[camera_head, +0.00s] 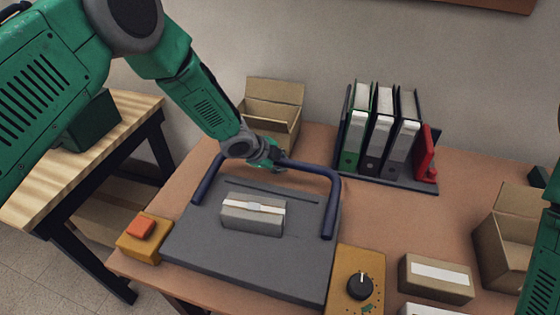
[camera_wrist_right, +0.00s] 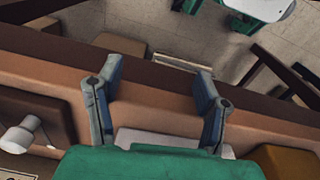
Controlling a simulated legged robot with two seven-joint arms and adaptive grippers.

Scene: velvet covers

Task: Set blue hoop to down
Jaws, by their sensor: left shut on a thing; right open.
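The blue hoop (camera_head: 330,184) stands raised at the back of a dark grey plate (camera_head: 250,267) on the table. Its side arms slope down to the plate's left and right sides. My left gripper (camera_head: 270,163) is at the middle of the hoop's top bar and is shut on it; its fingers are partly hidden by the wrist. A grey box with a white band (camera_head: 252,214) lies on the plate, below and in front of the hoop. My right gripper (camera_wrist_right: 160,93) is open and empty in the right wrist view, near the table's edge.
A box with an orange button (camera_head: 140,227) stands left of the plate. A yellow box with a black knob (camera_head: 359,286) stands right of it. Several binders (camera_head: 379,130) and an open carton (camera_head: 271,113) are behind. Another carton (camera_head: 505,245) and a closed box (camera_head: 436,279) are at right.

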